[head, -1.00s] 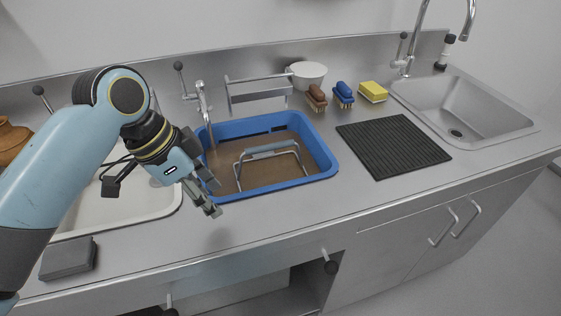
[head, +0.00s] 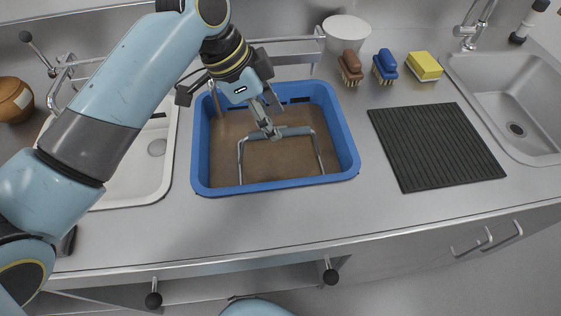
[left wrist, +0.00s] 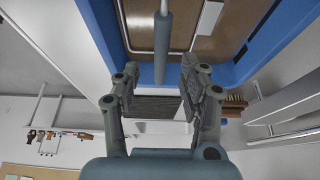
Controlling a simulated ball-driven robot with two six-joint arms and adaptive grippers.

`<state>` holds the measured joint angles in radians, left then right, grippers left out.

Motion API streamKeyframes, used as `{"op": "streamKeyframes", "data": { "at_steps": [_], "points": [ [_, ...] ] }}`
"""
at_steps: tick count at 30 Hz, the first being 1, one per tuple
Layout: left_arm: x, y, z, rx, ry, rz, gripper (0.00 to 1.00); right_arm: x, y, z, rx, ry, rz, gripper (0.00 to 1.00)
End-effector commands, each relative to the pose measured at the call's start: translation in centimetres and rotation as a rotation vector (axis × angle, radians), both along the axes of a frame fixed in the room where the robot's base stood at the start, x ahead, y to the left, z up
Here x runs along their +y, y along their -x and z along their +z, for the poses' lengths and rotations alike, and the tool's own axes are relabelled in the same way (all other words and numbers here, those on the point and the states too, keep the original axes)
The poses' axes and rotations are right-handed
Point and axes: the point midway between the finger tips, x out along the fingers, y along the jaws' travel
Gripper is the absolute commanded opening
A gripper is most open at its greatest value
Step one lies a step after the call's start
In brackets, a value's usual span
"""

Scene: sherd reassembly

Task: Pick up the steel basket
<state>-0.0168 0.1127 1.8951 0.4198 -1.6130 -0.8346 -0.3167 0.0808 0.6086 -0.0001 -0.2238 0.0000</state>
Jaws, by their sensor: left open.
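The steel basket shows by its raised wire handle with a grey grip bar (head: 297,131). The handle stands up inside a blue tub (head: 275,187) of murky brown water, which hides the basket's body. My left gripper (head: 270,127) is open at the grip bar, over the tub's middle. In the left wrist view, the grip bar (left wrist: 163,45) lies ahead of the gap between the two spread fingers (left wrist: 158,75). I cannot tell whether they touch it. My right gripper is not in view.
A ribbed black mat (head: 435,145) lies right of the tub. Behind are a white bowl (head: 346,33), a brown brush (head: 351,65), a blue brush (head: 385,65) and a yellow sponge (head: 424,66). A brown pot (head: 14,100) stands far left. The front counter strip is clear.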

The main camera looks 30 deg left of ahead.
Motion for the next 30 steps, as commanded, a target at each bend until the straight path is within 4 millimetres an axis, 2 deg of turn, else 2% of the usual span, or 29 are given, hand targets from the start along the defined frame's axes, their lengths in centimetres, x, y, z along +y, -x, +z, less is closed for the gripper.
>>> {"op": "streamKeyframes", "data": {
  "at_steps": [6, 10, 23, 30],
  "points": [
    [-0.8, -0.7, -3.0, 0.005, 0.001, 0.000, 0.43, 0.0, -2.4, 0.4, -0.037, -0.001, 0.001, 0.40],
    [-1.3, -1.1, -4.4, 0.002, 0.001, 0.000, 0.43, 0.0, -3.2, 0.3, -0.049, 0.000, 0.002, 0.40],
    [-1.4, -1.2, -4.8, 0.001, 0.000, 0.000, 0.43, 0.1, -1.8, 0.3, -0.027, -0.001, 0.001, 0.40],
    [-1.4, -1.2, -5.0, 0.001, 0.000, 0.000, 0.43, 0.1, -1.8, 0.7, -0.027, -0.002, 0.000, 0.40]
  ]
}}
